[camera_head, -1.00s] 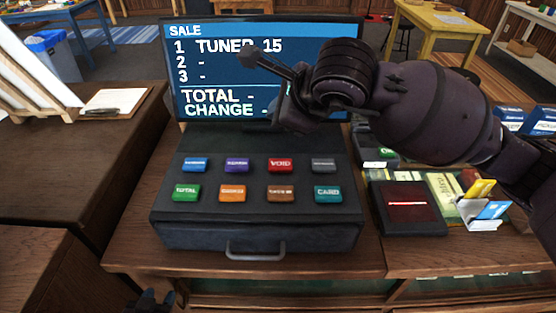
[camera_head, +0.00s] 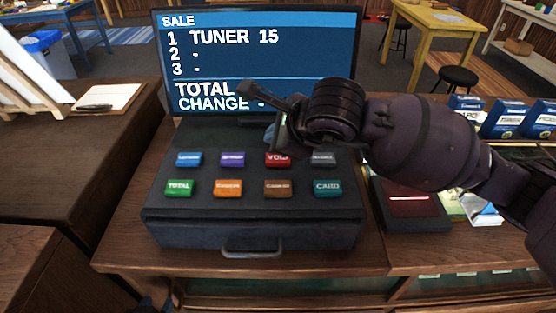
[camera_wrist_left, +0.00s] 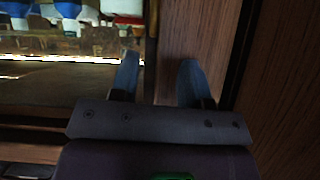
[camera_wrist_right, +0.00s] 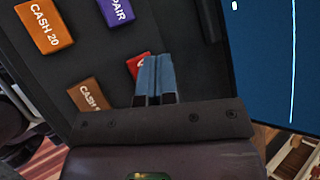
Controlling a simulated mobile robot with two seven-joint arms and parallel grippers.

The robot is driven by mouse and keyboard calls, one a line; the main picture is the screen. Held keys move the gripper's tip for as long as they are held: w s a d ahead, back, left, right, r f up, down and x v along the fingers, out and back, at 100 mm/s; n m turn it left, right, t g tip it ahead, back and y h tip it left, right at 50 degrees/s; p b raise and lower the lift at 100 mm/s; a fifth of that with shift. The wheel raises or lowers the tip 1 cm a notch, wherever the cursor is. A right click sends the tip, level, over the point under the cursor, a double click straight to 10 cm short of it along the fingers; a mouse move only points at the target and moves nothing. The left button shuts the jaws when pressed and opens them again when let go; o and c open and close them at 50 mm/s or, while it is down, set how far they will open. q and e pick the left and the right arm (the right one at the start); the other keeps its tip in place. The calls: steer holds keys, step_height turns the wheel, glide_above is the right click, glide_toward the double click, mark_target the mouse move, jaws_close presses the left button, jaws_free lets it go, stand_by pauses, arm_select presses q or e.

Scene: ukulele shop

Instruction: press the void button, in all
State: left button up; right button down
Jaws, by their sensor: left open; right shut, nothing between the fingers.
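The red VOID button (camera_head: 278,160) is in the top row of the dark cash register (camera_head: 250,228), third from left. My right gripper (camera_head: 272,134) is shut and empty, just above and behind it. In the right wrist view the shut blue-grey fingertips (camera_wrist_right: 154,60) cover part of the red button (camera_wrist_right: 137,66); I cannot tell whether they touch it. The screen (camera_head: 240,70) reads SALE, line 1 TUNER 15, lines 2 and 3 blank. My left gripper (camera_head: 155,303) is low at the counter's front; in the left wrist view its open fingers (camera_wrist_left: 158,75) hold nothing.
Blue, purple and grey buttons share the top row; green, orange, brown and teal CARD buttons (camera_head: 328,188) fill the lower row. A dark card reader (camera_head: 410,210) stands right of the register. A clipboard (camera_head: 106,98) lies on the left counter. Blue boxes (camera_head: 507,118) stand at right.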

mark_target(277, 159)
arm_select(q)
steer(key=shift+s+f+b, duration=0.2)
steer(key=shift+f+b, duration=0.2)
steer(key=shift+f, duration=0.55)
arm_select(e)
steer(key=shift+f, duration=0.85)
arm_select(q)
steer(key=shift+f, duration=0.1)
arm_select(e)
steer(key=shift+f, duration=0.15)
stand_by(0.4)
arm_select(q)
steer(key=shift+f+b, duration=0.4)
steer(key=shift+b, duration=0.05)
arm_select(e)
steer(key=shift+f, duration=0.3)
